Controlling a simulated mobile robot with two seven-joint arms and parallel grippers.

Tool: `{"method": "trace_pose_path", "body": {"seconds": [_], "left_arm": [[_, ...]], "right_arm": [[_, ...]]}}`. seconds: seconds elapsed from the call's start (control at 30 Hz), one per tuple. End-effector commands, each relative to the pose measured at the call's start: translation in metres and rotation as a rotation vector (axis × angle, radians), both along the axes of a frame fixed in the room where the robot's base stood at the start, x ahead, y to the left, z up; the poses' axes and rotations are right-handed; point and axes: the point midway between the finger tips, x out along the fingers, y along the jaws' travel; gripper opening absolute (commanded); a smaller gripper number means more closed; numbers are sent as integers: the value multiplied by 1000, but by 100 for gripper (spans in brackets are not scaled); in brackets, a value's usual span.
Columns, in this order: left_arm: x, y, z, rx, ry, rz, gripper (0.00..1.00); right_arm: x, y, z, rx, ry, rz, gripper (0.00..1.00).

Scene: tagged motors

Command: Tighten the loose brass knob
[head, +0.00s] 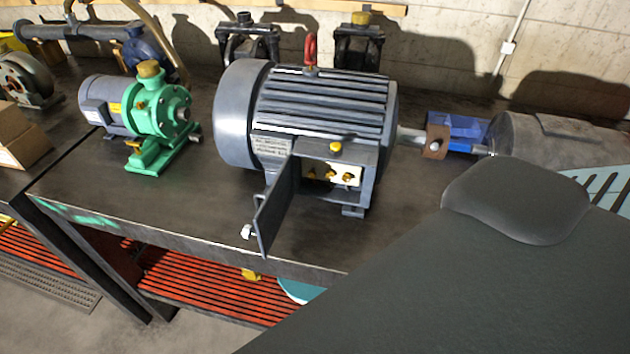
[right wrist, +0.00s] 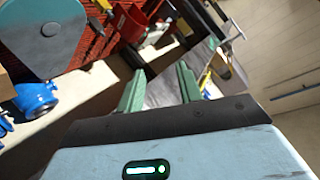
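A large grey motor (head: 325,100) stands on the dark bench in the head view. Its terminal box (head: 365,172) is open at the front, with the cover (head: 274,208) swung out to the left. Several small brass knobs (head: 347,177) sit inside the box, and another brass knob (head: 335,146) is on its upper edge. I cannot tell which is loose. My right gripper (right wrist: 159,90) shows in the right wrist view with its two green fingers apart and nothing between them. My left gripper is not in view.
A green pump with a grey motor (head: 150,105) stands left of the motor. A brown-and-blue coupling (head: 437,140) and a grey cylinder (head: 560,135) lie to the right. My own dark arm link covers the lower right. The dark bench (head: 200,205) is clear in front.

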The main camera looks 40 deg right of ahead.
Motion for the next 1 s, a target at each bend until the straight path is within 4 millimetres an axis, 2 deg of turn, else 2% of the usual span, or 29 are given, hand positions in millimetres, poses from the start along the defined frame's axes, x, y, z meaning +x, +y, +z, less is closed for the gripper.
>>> {"method": "trace_pose_path", "body": {"seconds": [0.03, 0.2, 0.4, 0.5, 0.7, 1.0], "left_arm": [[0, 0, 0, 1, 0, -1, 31], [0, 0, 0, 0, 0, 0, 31], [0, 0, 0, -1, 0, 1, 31], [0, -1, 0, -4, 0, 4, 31], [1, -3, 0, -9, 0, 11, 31], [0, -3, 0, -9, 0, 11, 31]], "right_arm": [[10, 2, 23, 76, -46, -16, 36], [34, -3, 92, 345, -184, -98, 36], [52, -32, 156, 657, -309, -260, 36], [57, -51, 178, 810, -341, -355, 36], [63, -80, 199, 1052, -332, -512, 36], [65, -92, 201, 1186, -287, -600, 36]]}}
